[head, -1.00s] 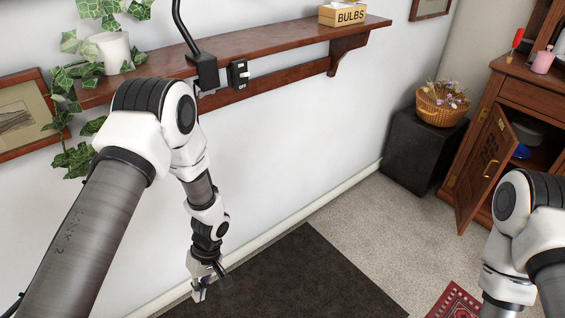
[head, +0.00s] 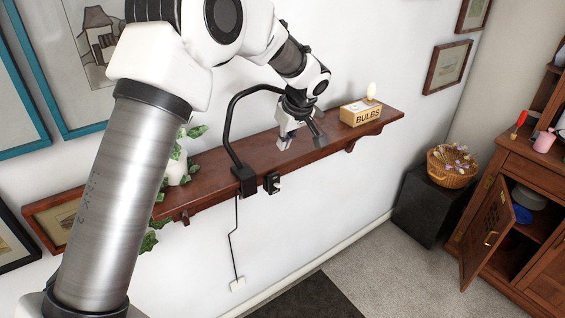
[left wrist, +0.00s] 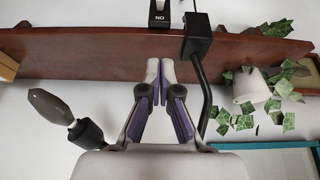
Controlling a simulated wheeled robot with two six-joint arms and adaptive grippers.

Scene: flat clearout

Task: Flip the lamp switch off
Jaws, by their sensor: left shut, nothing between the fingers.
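The lamp switch (head: 272,183) is a small black box on the front edge of the wall shelf, beside the lamp's black clamp (head: 243,181). In the left wrist view the switch (left wrist: 160,14) shows at the top with a white rocker and the upside-down letters "ON". The lamp's black bent stem (head: 232,122) rises from the clamp and curves right behind my arm. A grey bulb (left wrist: 50,106) in a black socket shows in the left wrist view. My left gripper (head: 302,138) is shut and empty above the shelf, apart from the switch. My right gripper is out of view.
The brown shelf (head: 215,172) holds a potted ivy at left and a "BULBS" box (head: 360,113) at right, with a pale bulb on top. A cord (head: 233,240) hangs to a wall outlet. Framed pictures hang on the wall. A cabinet with an open door stands right.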

